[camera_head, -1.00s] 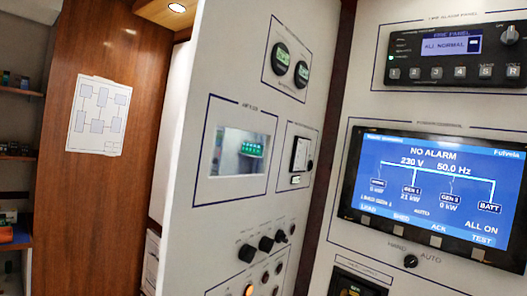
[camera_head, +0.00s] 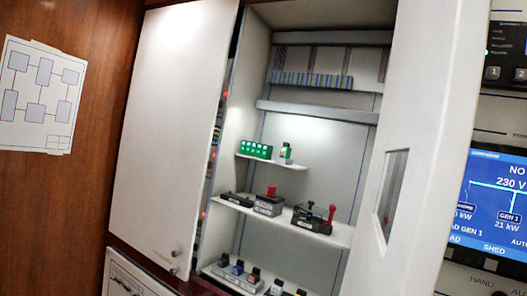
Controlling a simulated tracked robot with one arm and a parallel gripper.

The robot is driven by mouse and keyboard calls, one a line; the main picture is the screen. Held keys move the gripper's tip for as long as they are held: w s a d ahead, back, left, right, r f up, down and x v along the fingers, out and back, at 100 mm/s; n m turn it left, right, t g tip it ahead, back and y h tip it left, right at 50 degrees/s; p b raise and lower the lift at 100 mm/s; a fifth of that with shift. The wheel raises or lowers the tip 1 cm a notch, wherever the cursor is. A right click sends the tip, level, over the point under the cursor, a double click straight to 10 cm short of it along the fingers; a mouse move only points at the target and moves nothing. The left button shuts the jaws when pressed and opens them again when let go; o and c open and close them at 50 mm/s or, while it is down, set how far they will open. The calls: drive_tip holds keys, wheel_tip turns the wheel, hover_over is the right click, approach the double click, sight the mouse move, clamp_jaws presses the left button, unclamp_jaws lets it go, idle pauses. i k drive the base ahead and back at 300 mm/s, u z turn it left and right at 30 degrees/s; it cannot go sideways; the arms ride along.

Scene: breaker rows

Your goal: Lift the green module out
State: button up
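A green block with rows of pale squares (camera_head: 256,149), which looks like the green module, is on the small upper shelf (camera_head: 275,162) inside an open white cabinet. A small green-and-white item (camera_head: 286,153) stands just to its right, with a narrow gap between them. The green block appears to rest on the shelf, near its left end. My gripper is not in view.
The cabinet's windowed door (camera_head: 391,190) stands open on the right; a closed white door (camera_head: 175,130) is on the left. The middle shelf (camera_head: 300,222) bears dark devices with red parts. Several small items line the bottom shelf. A screen (camera_head: 500,205) is far right.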

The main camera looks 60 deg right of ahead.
sight(285, 153)
drive_tip(key=i, duration=1.9)
drive_tip(key=z, duration=2.2)
drive_tip(key=i, duration=1.3)
drive_tip(key=z, duration=0.3)
